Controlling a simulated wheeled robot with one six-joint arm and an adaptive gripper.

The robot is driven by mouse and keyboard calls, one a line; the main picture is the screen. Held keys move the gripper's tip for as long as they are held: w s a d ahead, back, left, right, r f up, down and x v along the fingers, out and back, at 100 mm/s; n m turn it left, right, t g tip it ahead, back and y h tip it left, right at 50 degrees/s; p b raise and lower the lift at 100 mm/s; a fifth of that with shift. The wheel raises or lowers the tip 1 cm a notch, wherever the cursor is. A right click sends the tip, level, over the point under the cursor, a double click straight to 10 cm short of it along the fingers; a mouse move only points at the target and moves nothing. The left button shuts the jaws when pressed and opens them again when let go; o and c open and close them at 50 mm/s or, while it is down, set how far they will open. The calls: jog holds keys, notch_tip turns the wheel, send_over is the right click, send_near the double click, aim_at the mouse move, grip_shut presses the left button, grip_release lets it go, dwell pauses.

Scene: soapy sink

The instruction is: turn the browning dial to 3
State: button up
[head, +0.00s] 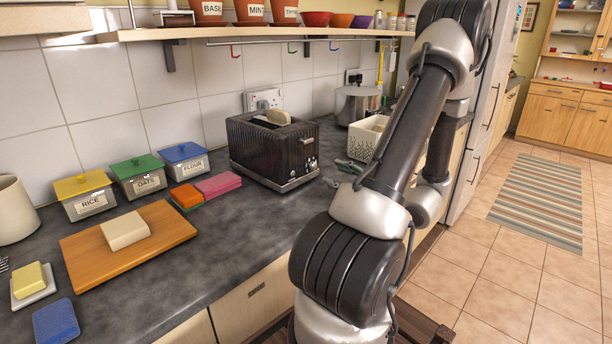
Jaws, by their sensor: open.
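The black ribbed toaster (268,150) stands on the dark counter against the tiled wall, with a slice of bread (278,117) showing in its top. Its right end face carries a small light lever and a small dial (311,163). The dial's mark and setting are too small to read. My gripper (338,173) shows only in part, just right of the toaster's end face. Its fingertips look apart and empty, and do not appear to touch the toaster. The rest of the gripper is hidden behind my upper arm.
A white perforated basket (367,137) and a steel pot (357,104) stand behind my arm. Labelled canisters, sponges and a wooden board (130,243) lie to the left. A shelf (270,33) runs above. Counter in front of the toaster is clear.

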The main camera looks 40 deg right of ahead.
aim_at(315, 167)
jog(key=w, duration=0.7)
jog(key=shift+w+a, duration=0.2)
jog(key=shift+w, duration=0.1)
grip_shut()
